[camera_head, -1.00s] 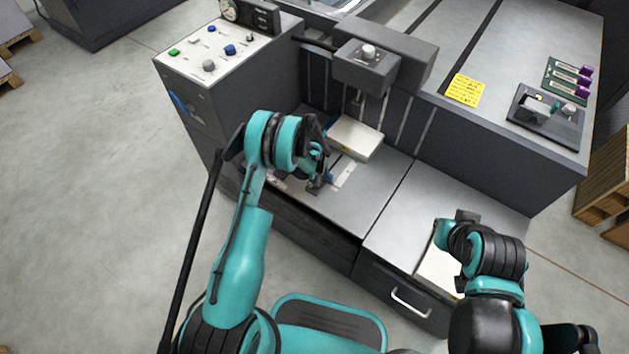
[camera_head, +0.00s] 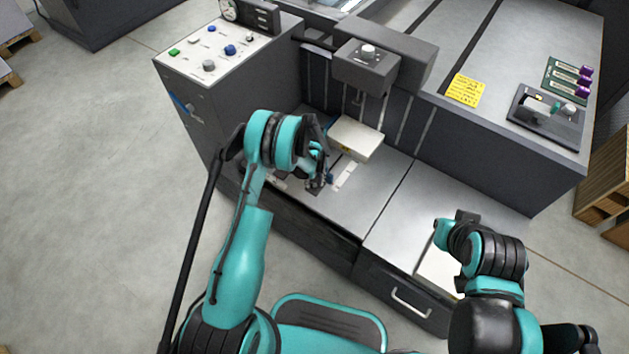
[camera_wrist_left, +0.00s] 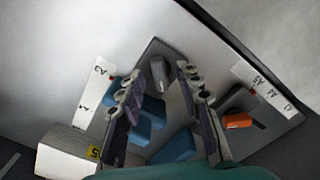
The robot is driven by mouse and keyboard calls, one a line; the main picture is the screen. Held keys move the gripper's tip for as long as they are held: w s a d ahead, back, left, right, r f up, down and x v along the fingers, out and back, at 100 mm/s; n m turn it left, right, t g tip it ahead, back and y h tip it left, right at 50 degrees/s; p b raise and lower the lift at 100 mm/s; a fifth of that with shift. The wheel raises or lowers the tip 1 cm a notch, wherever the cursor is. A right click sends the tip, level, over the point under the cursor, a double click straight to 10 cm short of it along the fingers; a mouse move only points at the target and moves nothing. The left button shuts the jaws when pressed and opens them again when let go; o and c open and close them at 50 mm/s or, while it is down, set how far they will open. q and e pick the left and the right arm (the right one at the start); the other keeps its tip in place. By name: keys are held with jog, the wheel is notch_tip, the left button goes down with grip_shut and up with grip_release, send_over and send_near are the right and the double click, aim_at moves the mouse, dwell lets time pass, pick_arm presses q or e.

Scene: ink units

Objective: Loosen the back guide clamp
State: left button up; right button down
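In the left wrist view a small grey upright knob or lever (camera_wrist_left: 158,72) stands on a dark plate, between the fingertips of my left gripper (camera_wrist_left: 157,92). The two fingers are spread apart, and I see no contact with the knob. Blue guide pieces (camera_wrist_left: 150,112) lie under and between the fingers. An orange lever (camera_wrist_left: 238,121) is to the right, outside the fingers. I cannot tell which of these is the back guide clamp. In the head view my left gripper (camera_head: 318,180) is low over the feed table, largely covering the guides. My right gripper (camera_head: 455,222) is over the right drawer unit; its fingers are unclear.
A pale paper stack (camera_head: 355,138) sits behind my left gripper. White size strips (camera_wrist_left: 95,95) flank the guides. A grey knob box (camera_head: 365,68) overhangs the table. The control panel (camera_head: 215,45) is at the left.

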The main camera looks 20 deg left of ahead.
pick_arm(q)
notch_tip(320, 180, up, 12)
dwell(0.4)
jog(key=shift+f, duration=0.1)
jog(key=s+r+m+t, duration=0.15)
jog(key=s+r, duration=0.35)
jog(key=r, duration=0.5)
jog(key=s+r+m+t, duration=0.15)
jog(key=s+r, duration=0.25)
jog(key=r, duration=0.6)
jog(key=s+r+m+t, duration=0.1)
jog(key=s+r+t, duration=0.1)
jog(key=s, duration=0.6)
jog(key=s+r+m+t, duration=0.1)
jog(key=s+r+t, duration=0.1)
jog(key=s, duration=0.7)
jog(key=shift+s+a+r, duration=0.2)
jog(key=shift+s+r, duration=0.1)
jog(key=shift+r, duration=0.35)
